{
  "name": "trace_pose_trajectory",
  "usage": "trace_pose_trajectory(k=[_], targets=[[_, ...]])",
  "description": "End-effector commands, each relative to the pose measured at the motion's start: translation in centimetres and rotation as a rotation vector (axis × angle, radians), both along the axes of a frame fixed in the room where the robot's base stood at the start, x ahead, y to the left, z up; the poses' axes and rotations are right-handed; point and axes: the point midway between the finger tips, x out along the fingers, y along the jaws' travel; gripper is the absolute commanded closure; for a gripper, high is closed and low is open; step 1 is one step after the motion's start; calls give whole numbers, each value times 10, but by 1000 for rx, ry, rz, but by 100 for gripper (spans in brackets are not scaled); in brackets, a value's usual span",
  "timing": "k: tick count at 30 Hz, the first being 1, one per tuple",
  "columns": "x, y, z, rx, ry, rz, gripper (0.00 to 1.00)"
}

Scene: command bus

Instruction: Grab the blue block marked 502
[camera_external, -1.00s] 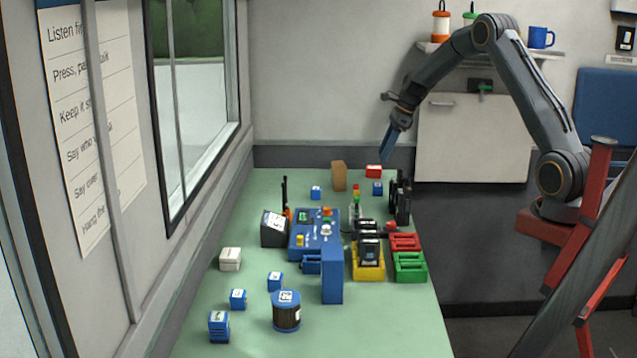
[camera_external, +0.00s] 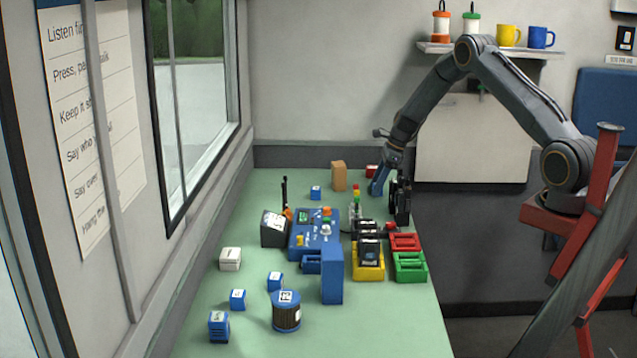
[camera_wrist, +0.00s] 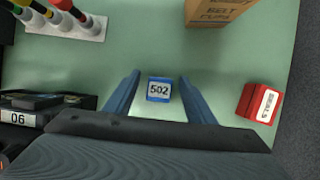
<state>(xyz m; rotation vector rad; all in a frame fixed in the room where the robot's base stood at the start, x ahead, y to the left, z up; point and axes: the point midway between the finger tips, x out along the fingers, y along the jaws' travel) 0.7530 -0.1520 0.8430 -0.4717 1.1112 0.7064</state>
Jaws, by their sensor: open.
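The small blue block marked 502 (camera_wrist: 159,90) sits on the green table in the wrist view, its white label facing up. My gripper (camera_wrist: 159,92) is open, with one blue finger on each side of the block and a gap on both sides. In the external view my gripper (camera_external: 379,184) reaches down at the far right part of the table. The 502 block is hidden behind the fingers there.
A red block labelled SEALS (camera_wrist: 260,103) lies right of my fingers, and a brown box (camera_wrist: 219,12) stands beyond. A black radio (camera_wrist: 50,101) and a white stand with coloured pieces (camera_wrist: 65,22) are on the left. Another blue block (camera_external: 315,192) is farther left.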

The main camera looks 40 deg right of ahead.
Motion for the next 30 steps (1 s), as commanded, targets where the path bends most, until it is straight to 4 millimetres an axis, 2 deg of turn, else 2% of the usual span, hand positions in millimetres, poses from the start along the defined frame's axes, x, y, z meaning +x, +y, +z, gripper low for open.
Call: trace_pose_trajectory(k=[9,11,17,18,26,30], targets=[[2,1,-6,-1,-1,0,50],[2,1,-5,-1,-1,0,58],[2,1,-5,0,0,0,92],[2,1,-5,-1,-1,0,94],[2,1,-2,0,-1,0,94],[3,1,13,-1,-4,-2,94]])
